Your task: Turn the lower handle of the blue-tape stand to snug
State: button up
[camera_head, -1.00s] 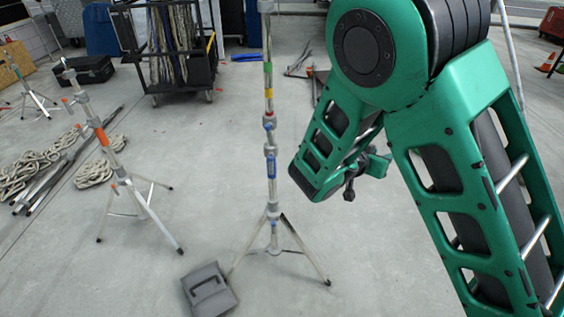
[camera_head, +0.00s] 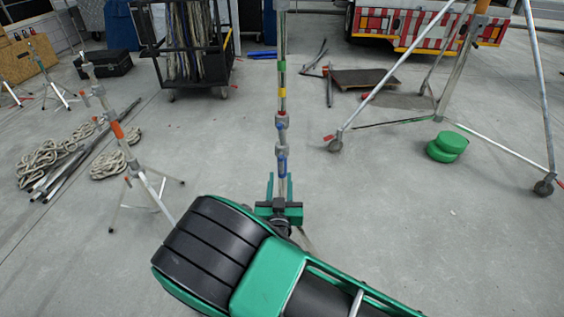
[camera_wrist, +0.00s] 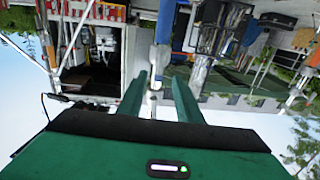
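The blue-tape stand (camera_head: 282,165) is the thin upright pole in the middle of the head view, with blue tape below red, yellow and green bands. My gripper (camera_head: 280,181) is in front of its lower part, with one finger on each side of the pole in the picture. In the wrist view my gripper (camera_wrist: 164,88) has two green fingers spread apart, and a pale pole (camera_wrist: 153,100) shows between them. I cannot tell whether anything touches. The lower handle is not clearly visible; my gripper and arm hide the stand's lower part and most of its legs.
An orange-banded stand (camera_head: 119,132) and coiled ropes (camera_head: 52,157) are at left. A black wheeled rack (camera_head: 190,45) stands behind. At right are a wheeled metal frame (camera_head: 402,62) and green round pads (camera_head: 447,146). Floor between the stand and the frame is clear.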

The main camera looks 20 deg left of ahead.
aim_at(281, 164)
jog(key=x, duration=0.9)
